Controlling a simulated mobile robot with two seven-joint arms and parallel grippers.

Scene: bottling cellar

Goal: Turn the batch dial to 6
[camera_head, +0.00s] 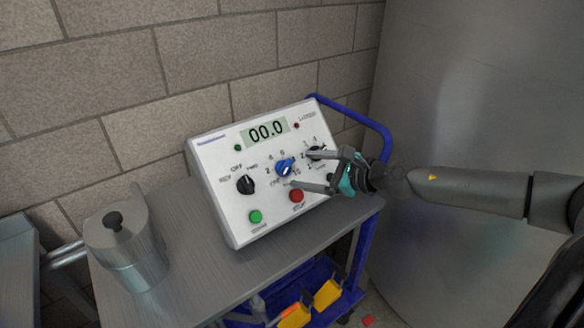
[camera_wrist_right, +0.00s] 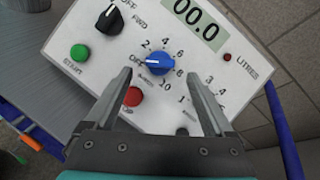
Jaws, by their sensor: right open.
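The blue dial (camera_head: 284,167) sits mid-panel on a white control box (camera_head: 222,165). In the wrist view the blue dial (camera_wrist_right: 159,61) has OFF, 2, 4, 6, 8 and 10 around it. A pale mark on its left side appears to face OFF. My right gripper (camera_head: 300,169) is open. Its two fingers point at the panel, one on each side of the dial's lower area. In the wrist view the fingertips (camera_wrist_right: 158,75) are spread just below the dial, with nothing between them. Contact cannot be told. My left gripper is out of view.
A black key knob (camera_head: 245,184), green button (camera_head: 256,216) and red button (camera_head: 296,195) surround the dial. Another black dial (camera_head: 316,153) is beside my upper finger. The display (camera_head: 266,131) reads 00.0. A metal canister (camera_head: 125,245) stands left on the cart (camera_head: 190,268). A blue rail (camera_head: 362,118) is behind.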

